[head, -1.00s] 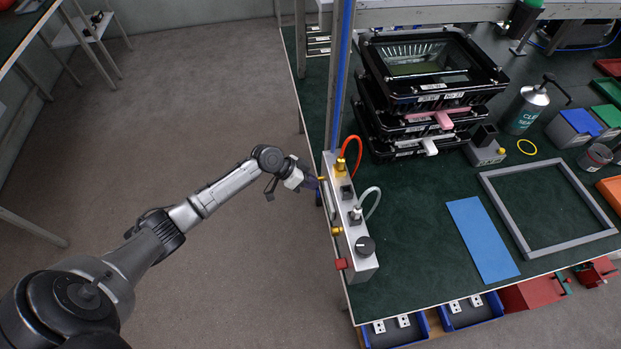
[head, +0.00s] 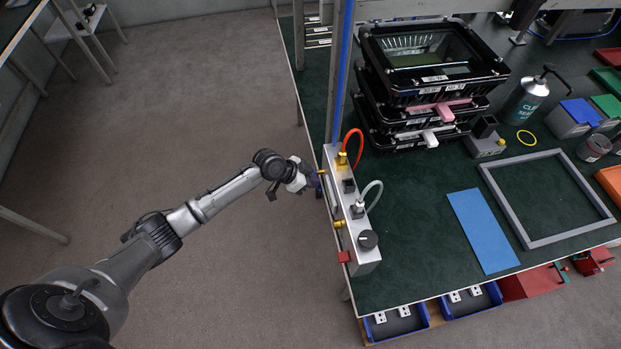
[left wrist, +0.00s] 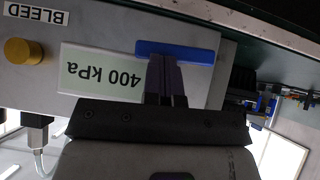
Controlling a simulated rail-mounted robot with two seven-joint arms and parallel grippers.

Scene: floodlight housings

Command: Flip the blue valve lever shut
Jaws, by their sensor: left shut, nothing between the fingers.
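The blue valve lever (left wrist: 178,52) shows in the left wrist view as a flat bar. It lies lengthwise along the grey manifold (left wrist: 105,25), beside the upside-down "400 kPa" label (left wrist: 100,77). My left gripper (left wrist: 165,60) is shut and empty, with its fingertips right at the lever's lower edge; I cannot tell whether they touch. In the head view my left gripper (head: 313,179) reaches the left side of the manifold (head: 352,228) at the table's edge, and the lever cannot be made out there. My right gripper is out of view.
The manifold carries a red hose (head: 355,135), a pale hose (head: 378,192), a black knob (head: 368,240) and a brass knob (left wrist: 24,51) near a "BLEED" label. Stacked black housings (head: 430,70) stand behind it. Left of the table is open floor.

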